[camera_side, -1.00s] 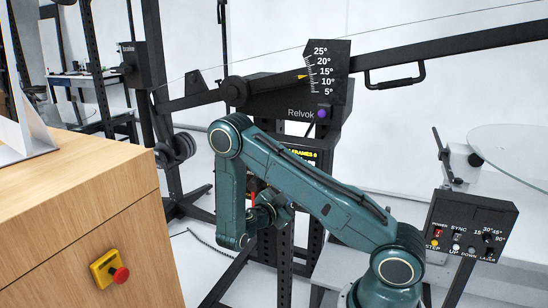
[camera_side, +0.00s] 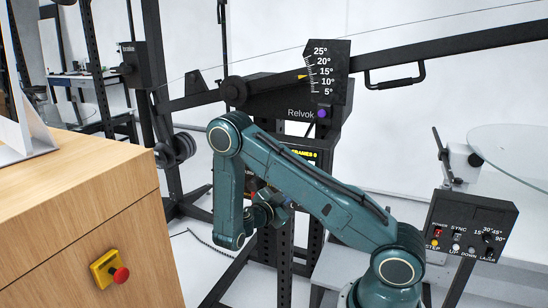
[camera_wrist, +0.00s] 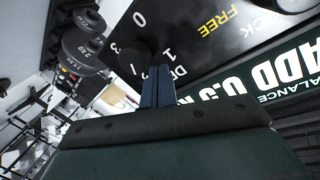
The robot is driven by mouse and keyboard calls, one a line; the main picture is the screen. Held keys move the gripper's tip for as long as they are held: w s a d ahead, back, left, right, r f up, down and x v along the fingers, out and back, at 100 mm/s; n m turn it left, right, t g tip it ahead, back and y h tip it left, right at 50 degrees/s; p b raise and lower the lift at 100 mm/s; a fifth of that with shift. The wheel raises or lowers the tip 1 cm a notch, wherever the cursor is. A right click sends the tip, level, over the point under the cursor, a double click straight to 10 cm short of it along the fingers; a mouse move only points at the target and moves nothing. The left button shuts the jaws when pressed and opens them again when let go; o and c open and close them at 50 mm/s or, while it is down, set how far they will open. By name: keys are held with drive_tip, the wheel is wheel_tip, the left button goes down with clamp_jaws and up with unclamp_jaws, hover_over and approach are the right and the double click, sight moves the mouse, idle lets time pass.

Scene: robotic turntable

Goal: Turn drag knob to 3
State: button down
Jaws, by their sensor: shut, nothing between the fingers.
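The drag knob (camera_wrist: 134,58) is a dark round knob on a black panel (camera_wrist: 215,48) in the wrist view. White marks 0, 1 and what looks like 3 stand around it, and part of a label starting "DR" shows beside it. I cannot tell clearly where the knob points. My gripper (camera_wrist: 161,70) shows as narrow blue fingers, shut and empty. Its tips are close beside the knob, by the 1 and the label; contact cannot be told. In the side view my arm hides the knob and the fingertips.
The panel also has yellow "FREE" lettering, with a lit "ADD" display (camera_wrist: 255,90) beside it. Round weights (camera_wrist: 82,45) hang at left. In the side view are a wooden cabinet (camera_side: 75,205) at left and a switch box (camera_side: 468,226) at right.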

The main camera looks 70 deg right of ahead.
drive_tip(key=shift+a, duration=2.7)
drive_tip(key=shift+f, duration=0.1)
drive_tip(key=f, duration=0.1)
drive_tip(key=w+a+f, duration=0.1)
drive_tip(key=shift+w+f, duration=0.1)
drive_tip(key=shift+f, duration=0.25)
drive_tip(key=shift+d, duration=0.15)
drive_tip(key=d, duration=0.6)
drive_tip(key=shift+d, duration=0.4)
drive_tip(key=shift+s, duration=0.25)
